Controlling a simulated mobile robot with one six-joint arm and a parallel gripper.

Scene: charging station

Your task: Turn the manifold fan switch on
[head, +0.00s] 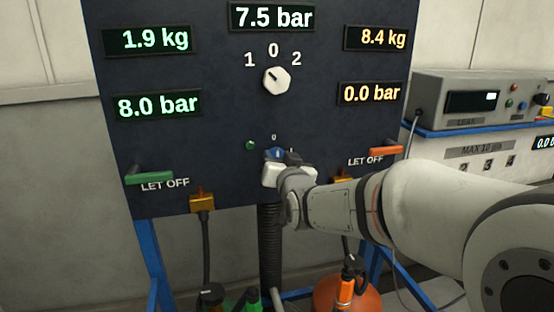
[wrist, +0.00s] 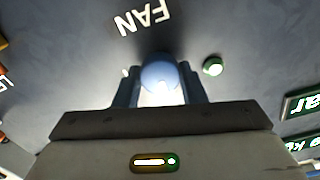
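The fan switch is a small blue round knob (head: 274,153) low on the dark panel, with a small 0 above it. In the wrist view the blue knob (wrist: 160,76) sits between my two fingers, below the upside-down FAN label. My gripper (head: 284,158) faces the panel at the knob; in the wrist view my gripper (wrist: 160,88) has a finger on each side, with no clear gap to the knob. The knob's pointer and exact angle are hidden. A green lamp (head: 250,145) is left of the knob; it also shows in the wrist view (wrist: 213,66).
Above is a white rotary knob (head: 276,80) marked 1, 0, 2, among lit displays. A green lever (head: 149,177) and an orange lever (head: 386,151) stick out at the sides. A black corrugated hose (head: 270,245) hangs below. A grey instrument (head: 480,98) stands at right.

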